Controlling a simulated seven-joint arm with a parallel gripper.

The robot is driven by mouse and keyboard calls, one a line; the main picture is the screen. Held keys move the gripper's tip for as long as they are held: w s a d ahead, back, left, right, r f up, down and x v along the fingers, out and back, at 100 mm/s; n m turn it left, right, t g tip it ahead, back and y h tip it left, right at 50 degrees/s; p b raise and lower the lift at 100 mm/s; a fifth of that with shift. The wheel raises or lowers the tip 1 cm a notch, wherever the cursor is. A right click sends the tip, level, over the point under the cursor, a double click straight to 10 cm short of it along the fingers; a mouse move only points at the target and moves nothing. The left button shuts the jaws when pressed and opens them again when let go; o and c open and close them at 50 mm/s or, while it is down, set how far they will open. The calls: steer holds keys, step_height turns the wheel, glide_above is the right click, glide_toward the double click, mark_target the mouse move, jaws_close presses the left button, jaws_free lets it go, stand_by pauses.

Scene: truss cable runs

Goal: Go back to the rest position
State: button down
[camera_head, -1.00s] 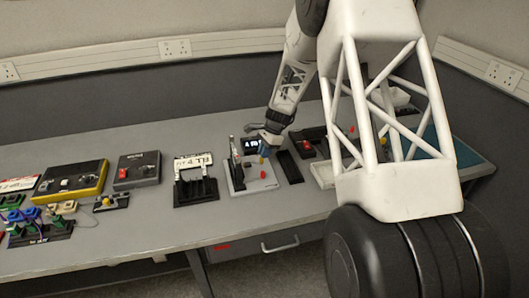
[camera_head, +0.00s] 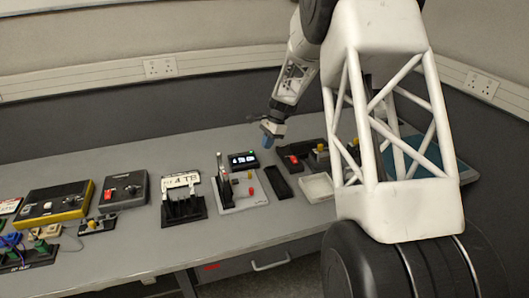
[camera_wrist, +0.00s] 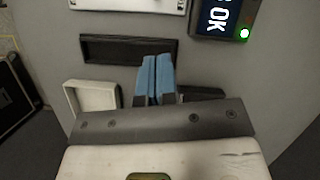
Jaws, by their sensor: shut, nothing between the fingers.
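My gripper (camera_head: 268,133) hangs above the back part of the table, just right of a small lit display (camera_head: 243,159). In the wrist view, its two blue fingers (camera_wrist: 154,80) are pressed together with nothing between them. Below and around the fingers lies a black shallow tray (camera_wrist: 100,48). Part of the display (camera_wrist: 222,18), reading "OK" beside a lit green lamp, shows at the top right of that view. My gripper is clear of the table.
A grey board with levers and knobs (camera_head: 241,193) stands left of the black tray. A white tray (camera_head: 317,188) and blocks with a red switch (camera_head: 293,160) are to the right. Yellow-black and dark boxes (camera_head: 56,205) stand at the left. The air above the table is free.

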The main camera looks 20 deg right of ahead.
steer(key=shift+d+r, duration=0.15)
steer(key=shift+r, duration=0.2)
stand_by(0.3)
steer(key=s+a+r+n+t+h, duration=0.1)
steer(key=s+a+r+n, duration=0.3)
steer(key=s+r, duration=0.65)
steer(key=s+a+r+n+h, duration=0.1)
steer(key=s+a+r+n, duration=0.25)
steer(key=s+r, duration=0.65)
steer(key=s+a+f+n+t+h, duration=0.1)
steer(key=s+a+n, duration=0.1)
steer(key=s, duration=1.2)
steer(key=s+a+f+n+t+h, duration=0.1)
steer(key=s+n, duration=0.4)
steer(key=s, duration=1)
steer(key=shift+s+a+f+t, duration=0.25)
steer(key=shift+a+t, duration=0.05)
steer(key=shift+a, duration=0.1)
steer(key=shift+n, duration=0.25)
